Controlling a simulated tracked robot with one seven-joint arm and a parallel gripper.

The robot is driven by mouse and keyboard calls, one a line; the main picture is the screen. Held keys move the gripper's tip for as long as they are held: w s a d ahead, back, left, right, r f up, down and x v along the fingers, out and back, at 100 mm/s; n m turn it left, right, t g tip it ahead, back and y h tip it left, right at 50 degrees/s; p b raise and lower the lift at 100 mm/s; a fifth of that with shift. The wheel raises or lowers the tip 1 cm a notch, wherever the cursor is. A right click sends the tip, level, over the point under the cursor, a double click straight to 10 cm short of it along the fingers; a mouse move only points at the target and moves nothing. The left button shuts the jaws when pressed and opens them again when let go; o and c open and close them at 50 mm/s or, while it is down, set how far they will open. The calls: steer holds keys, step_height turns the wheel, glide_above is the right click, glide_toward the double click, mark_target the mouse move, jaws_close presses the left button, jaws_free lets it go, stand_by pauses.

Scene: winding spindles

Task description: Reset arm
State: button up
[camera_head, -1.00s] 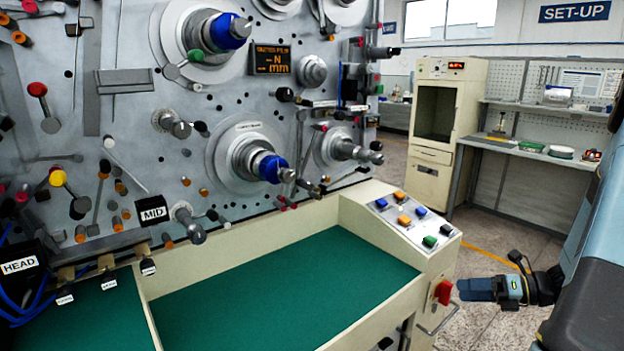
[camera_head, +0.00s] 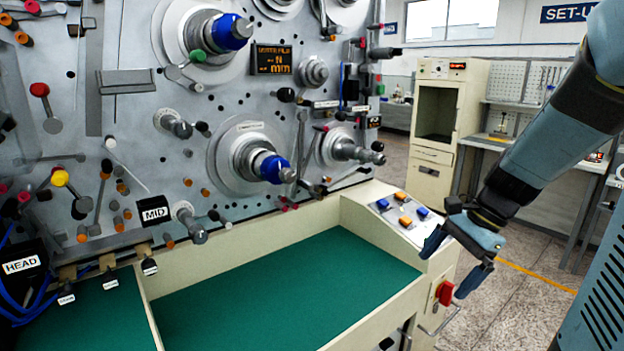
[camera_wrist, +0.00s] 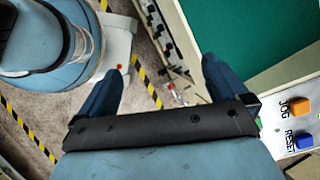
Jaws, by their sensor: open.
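My gripper (camera_head: 447,270) is on the right in the head view, at the end of my bent arm. It is open and empty, with its two dark blue fingers spread and pointing down and left. It hangs by the front right corner of the machine, close to the button panel (camera_head: 402,207) and the red switch (camera_head: 445,292). In the wrist view, my gripper (camera_wrist: 154,62) has its fingers apart with only floor and machine side between them.
The winding machine's spindles (camera_head: 262,165) and rollers fill the left. A green tray surface (camera_head: 280,285) lies bare below them. A cream cabinet (camera_head: 437,120) and a bench (camera_head: 485,143) stand behind. The wrist view shows orange and blue buttons (camera_wrist: 303,142) at lower right.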

steer(key=s+a+r+n+t+h, duration=0.2)
steer(key=s+r+n+t+h, duration=0.3)
steer(key=s+r+n, duration=0.3)
step_height(320, 180, up, 3)
steer(key=n, duration=0.5)
steer(key=shift+a+t, duration=0.3)
steer(key=shift+s, duration=0.1)
stand_by(0.9)
